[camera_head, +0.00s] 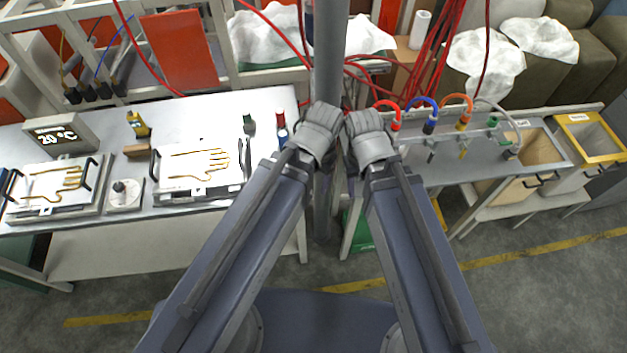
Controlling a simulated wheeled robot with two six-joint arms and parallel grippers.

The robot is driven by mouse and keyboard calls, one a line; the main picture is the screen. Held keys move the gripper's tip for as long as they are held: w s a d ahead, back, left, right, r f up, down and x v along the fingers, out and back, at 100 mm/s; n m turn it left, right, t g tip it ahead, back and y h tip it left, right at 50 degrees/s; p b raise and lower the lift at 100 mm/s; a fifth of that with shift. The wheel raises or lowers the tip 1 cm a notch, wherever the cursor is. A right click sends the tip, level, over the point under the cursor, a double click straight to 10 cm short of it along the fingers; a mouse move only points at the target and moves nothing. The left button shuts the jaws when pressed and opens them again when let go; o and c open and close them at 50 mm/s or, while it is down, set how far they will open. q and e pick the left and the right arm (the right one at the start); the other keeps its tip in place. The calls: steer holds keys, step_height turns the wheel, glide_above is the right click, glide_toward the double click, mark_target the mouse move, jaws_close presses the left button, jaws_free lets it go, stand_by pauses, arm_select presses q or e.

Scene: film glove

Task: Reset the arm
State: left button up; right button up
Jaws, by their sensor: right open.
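My two arms reach forward from the bottom of the head view, nearly side by side in the middle. My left gripper (325,118) is beside the grey upright post, over the gap between the two work tables. Its fingers are hidden or too small to tell. My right gripper (362,122) is just right of the post, near the left end of the right table. It is open, and I see nothing held in it. Both grippers are close together but appear apart.
The left table (100,225) bears two plates with glove outlines (195,165) (52,187), a temperature display (60,135) and small tools. Coloured hoses (424,101) arch over the right table, beside a yellow-rimmed bin (590,122). Red cables hang behind. The floor in front is clear.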

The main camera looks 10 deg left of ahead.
arm_select(q)
steer(key=shift+s+d+n, duration=0.1)
steer(key=shift+s+n, duration=0.15)
steer(key=shift+n, duration=0.15)
step_height(320, 180, down, 10)
steer(key=b, duration=1)
steer(key=shift+f, duration=0.1)
